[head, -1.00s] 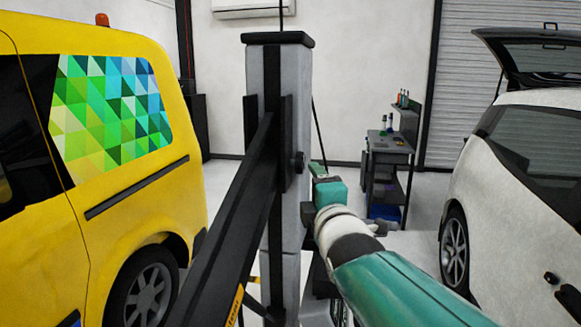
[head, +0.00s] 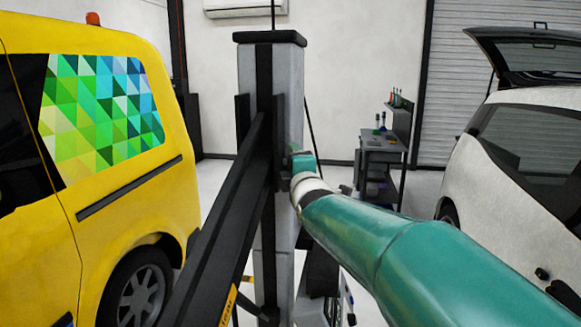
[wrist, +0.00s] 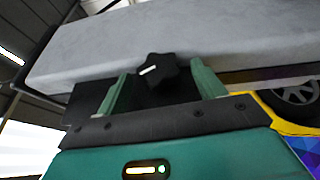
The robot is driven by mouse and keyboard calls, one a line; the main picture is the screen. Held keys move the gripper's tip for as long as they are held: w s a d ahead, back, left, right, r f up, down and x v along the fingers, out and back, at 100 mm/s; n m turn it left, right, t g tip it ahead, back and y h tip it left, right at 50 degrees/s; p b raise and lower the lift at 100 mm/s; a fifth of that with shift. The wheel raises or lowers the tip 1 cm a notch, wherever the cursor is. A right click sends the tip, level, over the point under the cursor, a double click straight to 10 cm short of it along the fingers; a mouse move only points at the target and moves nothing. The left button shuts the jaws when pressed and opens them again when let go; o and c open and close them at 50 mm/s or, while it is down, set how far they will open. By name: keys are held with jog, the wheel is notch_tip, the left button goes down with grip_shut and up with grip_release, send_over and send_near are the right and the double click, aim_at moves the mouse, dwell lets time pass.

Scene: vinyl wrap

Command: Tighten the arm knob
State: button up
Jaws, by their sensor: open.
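The arm knob (wrist: 157,70) is a black lobed knob with a white mark, on a black plate against the grey post, in the wrist view. My gripper (wrist: 160,72) is open, with one green finger on each side of the knob. Gaps show between the fingers and the knob; I cannot tell how deep the fingers reach along it. In the head view my gripper (head: 298,158) is at the right side of the post (head: 290,100), and it hides the knob. The black arm (head: 215,235) slants from the post toward the lower left.
A yellow van (head: 110,210) with a patterned window stands close on the left. A white car (head: 530,170) with its tailgate raised stands on the right. A grey cart (head: 383,150) with bottles is at the back. Open floor lies between the post and the cart.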

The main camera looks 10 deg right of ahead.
jog(key=c, duration=1)
